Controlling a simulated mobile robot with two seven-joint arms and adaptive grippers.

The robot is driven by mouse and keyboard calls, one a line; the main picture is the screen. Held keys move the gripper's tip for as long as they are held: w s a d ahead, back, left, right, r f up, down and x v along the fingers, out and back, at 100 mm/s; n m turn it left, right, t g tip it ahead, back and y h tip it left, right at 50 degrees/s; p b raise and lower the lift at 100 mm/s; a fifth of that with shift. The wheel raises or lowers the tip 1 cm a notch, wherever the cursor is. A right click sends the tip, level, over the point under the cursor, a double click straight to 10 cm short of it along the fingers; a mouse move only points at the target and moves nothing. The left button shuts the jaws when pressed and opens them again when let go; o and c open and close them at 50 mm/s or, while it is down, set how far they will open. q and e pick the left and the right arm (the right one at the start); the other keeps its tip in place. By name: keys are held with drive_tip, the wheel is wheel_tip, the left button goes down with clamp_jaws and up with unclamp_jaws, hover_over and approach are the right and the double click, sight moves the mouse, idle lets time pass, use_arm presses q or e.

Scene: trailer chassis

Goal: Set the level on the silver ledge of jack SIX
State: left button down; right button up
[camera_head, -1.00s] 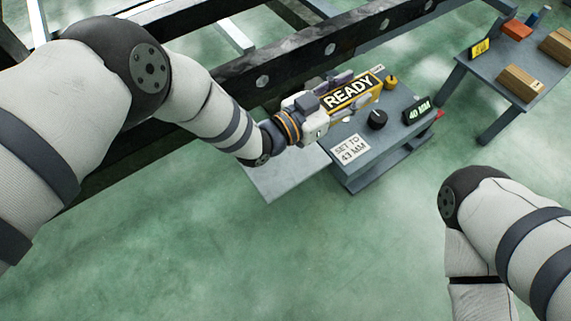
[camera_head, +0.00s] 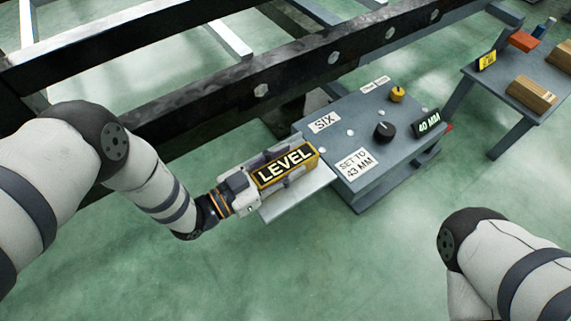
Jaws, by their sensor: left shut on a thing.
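The level (camera_head: 286,167) is a yellow block whose black face reads "LEVEL". My left gripper (camera_head: 275,168) is shut on it, one finger along each long side. The level is over the silver ledge (camera_head: 300,202), a flat plate sticking out to the left of jack SIX (camera_head: 350,125). I cannot tell whether the level touches the ledge or hangs just above it. The jack is a grey box with a "SIX" label, a "SET TO 43 MM" label, a black knob (camera_head: 384,131) and a display (camera_head: 428,123) reading "40 MM". My right gripper is out of view.
A dark chassis beam (camera_head: 262,88) with bolts runs behind the jack. A yellow knob (camera_head: 397,94) is on the jack's far side. A grey table (camera_head: 510,84) at the upper right holds wooden blocks and an orange item. The green floor in front is clear.

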use_arm(q)
drive_tip(key=c, duration=1.1)
unclamp_jaws()
drive_tip(key=shift+o, duration=0.3)
drive_tip(key=shift+r, duration=0.2)
drive_tip(key=p+v, duration=0.3)
drive_tip(key=v, duration=0.9)
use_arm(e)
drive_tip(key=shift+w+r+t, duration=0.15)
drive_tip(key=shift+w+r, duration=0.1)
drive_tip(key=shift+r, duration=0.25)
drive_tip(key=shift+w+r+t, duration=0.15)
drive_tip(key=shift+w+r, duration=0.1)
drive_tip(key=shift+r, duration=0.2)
